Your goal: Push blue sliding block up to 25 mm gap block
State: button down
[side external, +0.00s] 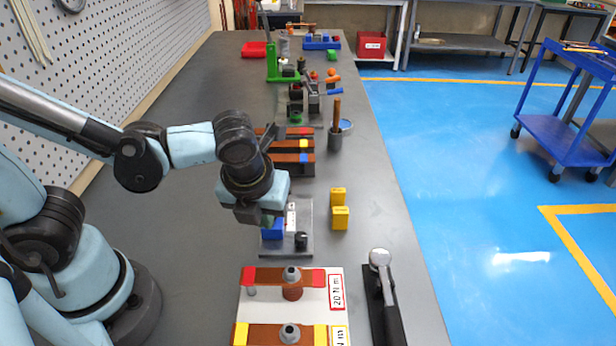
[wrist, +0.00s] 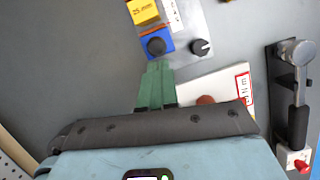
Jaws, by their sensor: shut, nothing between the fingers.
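The blue sliding block (wrist: 167,40) sits on the grey bender plate (wrist: 212,20), with a black round knob (wrist: 156,46) on top. It also shows under my gripper in the side view (side external: 273,232). The yellow 25 mm gap block (wrist: 143,11) is just beyond the blue block in the wrist view; they look very close, but I cannot tell if they touch. In the side view my gripper hides it. My gripper (wrist: 158,67) is shut and empty, its green fingertips at the near side of the blue block. I cannot tell whether they touch it.
A second black knob (wrist: 201,47) is on the plate's right. Two yellow blocks (side external: 340,216) stand right of the plate. A board with red and yellow bars (side external: 318,306) and a black-handled lever tool (side external: 383,290) lie in front. Copper-coloured bars (side external: 285,144) are behind.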

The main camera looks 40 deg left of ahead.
dwell(0.3)
jog(key=shift+w+a, duration=0.6)
jog(key=shift+w, duration=0.05)
jog(key=s+d+r, duration=0.4)
jog(key=s+r, duration=0.2)
jog(key=r, duration=0.4)
jog(key=w+a+f+n+t+h, duration=0.1)
jog(key=a+n, duration=0.4)
jog(key=n, duration=0.9)
jog(key=w+a+f+n+t+h, duration=0.1)
jog(key=w+a+n, duration=0.4)
jog(key=n, duration=1)
jog(key=shift+w+a+f+t, duration=0.45)
jog(key=shift+w+t, duration=0.2)
jog(key=shift+t, duration=0.55)
